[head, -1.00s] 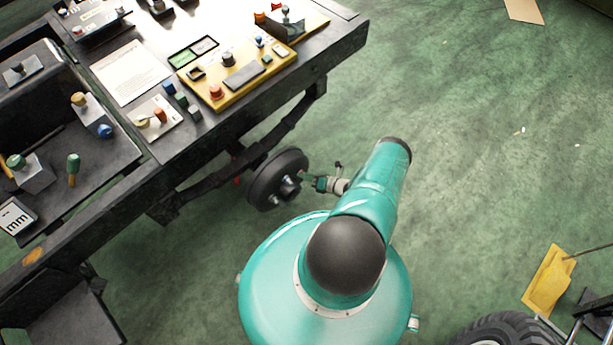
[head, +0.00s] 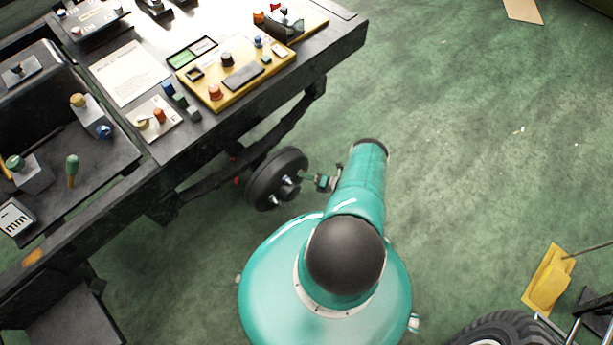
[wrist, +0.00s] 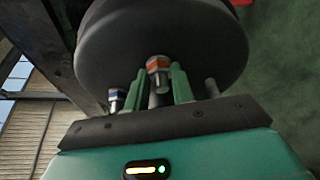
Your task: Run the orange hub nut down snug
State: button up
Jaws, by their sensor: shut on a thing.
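The dark round hub (head: 275,180) sits under the side of the workbench in the head view; it fills the upper middle of the wrist view (wrist: 160,30). The orange hub nut (wrist: 158,64), silver with an orange band, is at the hub's face. My gripper (wrist: 160,78) is shut on this nut, with a green finger on either side. How far the orange nut is threaded cannot be told. In the head view my arm hides part of the gripper.
The dark workbench (head: 330,62) runs along the upper left, carrying a yellow control panel (head: 240,72) and small blocks. Its frame is close beside the hub. A tyre (head: 505,330) and a yellow pedal-like piece (head: 548,280) are at lower right. Green floor is open at right.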

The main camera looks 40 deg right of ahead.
jog(key=o, duration=0.7)
jog(key=v, duration=1.4)
